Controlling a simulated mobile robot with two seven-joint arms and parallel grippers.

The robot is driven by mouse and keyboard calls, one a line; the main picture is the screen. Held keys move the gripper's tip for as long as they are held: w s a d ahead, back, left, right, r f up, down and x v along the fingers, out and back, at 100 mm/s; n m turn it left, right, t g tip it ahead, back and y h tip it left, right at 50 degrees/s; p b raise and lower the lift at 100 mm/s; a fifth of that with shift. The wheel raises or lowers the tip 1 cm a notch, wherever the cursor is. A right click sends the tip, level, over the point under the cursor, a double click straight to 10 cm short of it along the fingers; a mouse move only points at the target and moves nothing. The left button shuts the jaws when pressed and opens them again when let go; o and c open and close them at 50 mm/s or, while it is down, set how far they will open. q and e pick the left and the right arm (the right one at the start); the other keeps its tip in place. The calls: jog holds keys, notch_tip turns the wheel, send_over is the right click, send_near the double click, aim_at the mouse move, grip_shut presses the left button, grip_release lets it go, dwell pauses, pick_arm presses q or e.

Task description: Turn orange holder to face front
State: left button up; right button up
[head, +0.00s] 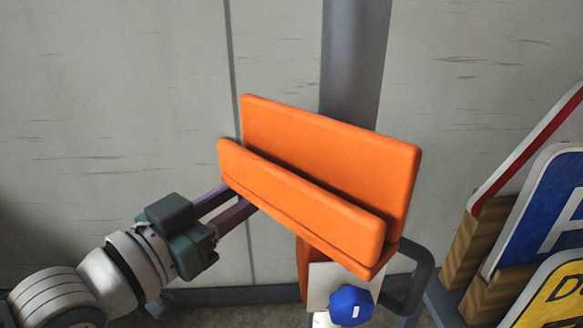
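The orange holder (330,160) is in the middle of the head view. It has a taller back plate and a lower front plate with a slot between them, and it slants down to the right. The slot looks empty. An orange post shows under its right half. My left gripper (243,200) comes in from the lower left. Its two purple fingers have a gap between them and reach the holder's lower left edge. Their tips are hidden at the holder, so I cannot tell whether they touch it. My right gripper is not in view.
Below the holder are a blue knob (351,306), a pale plate (318,287) and a dark grey handle (416,283). Several road signs, including a blue one (545,212), stand in wooden blocks (466,250) at right. A grey wall with a vertical post (350,60) is behind.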

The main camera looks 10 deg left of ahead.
pick_arm(q)
grip_shut()
dwell(1.0)
